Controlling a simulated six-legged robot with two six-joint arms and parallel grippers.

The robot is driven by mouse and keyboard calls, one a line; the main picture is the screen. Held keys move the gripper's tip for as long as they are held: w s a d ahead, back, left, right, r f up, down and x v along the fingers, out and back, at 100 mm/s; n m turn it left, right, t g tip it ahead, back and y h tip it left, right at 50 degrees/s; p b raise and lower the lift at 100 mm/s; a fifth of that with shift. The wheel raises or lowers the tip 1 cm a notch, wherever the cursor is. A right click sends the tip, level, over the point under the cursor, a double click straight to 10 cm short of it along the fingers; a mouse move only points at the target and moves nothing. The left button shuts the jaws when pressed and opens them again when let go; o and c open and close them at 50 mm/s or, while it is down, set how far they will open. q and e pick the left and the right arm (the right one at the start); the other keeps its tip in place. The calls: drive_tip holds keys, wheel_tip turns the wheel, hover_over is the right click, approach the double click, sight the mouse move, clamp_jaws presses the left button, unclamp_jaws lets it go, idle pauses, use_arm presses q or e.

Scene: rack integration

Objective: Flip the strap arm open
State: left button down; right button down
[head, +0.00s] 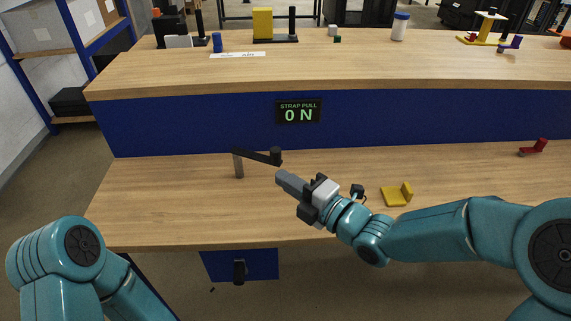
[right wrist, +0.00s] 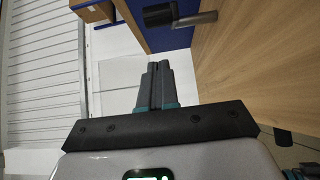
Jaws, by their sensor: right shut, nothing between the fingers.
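The strap arm (head: 256,156) is a dark bar on a short grey post (head: 238,166) that stands on the lower wooden bench. A dark knob (head: 276,156) sits at the bar's right end. My right gripper (head: 281,177) is shut and empty, just below and right of the knob. They look close in the head view; I cannot tell whether they touch. In the right wrist view the shut fingers (right wrist: 158,68) point up the picture, with the dark knob (right wrist: 158,15) and post beyond them. My left gripper is out of view; only part of my left arm shows.
A display (head: 298,111) on the blue panel reads "STRAP PULL 0 N". A yellow bracket (head: 396,195) lies right of my right gripper, and a red bracket (head: 534,147) lies farther right. The bench left of the post is clear. A drawer handle (head: 239,271) sticks out below the front edge.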

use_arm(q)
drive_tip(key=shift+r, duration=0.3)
use_arm(e)
drive_tip(key=w, duration=0.4)
drive_tip(key=shift+w+a, duration=0.2)
drive_tip(key=shift+w, duration=0.1)
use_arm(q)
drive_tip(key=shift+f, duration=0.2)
use_arm(e)
drive_tip(key=shift+w, duration=0.1)
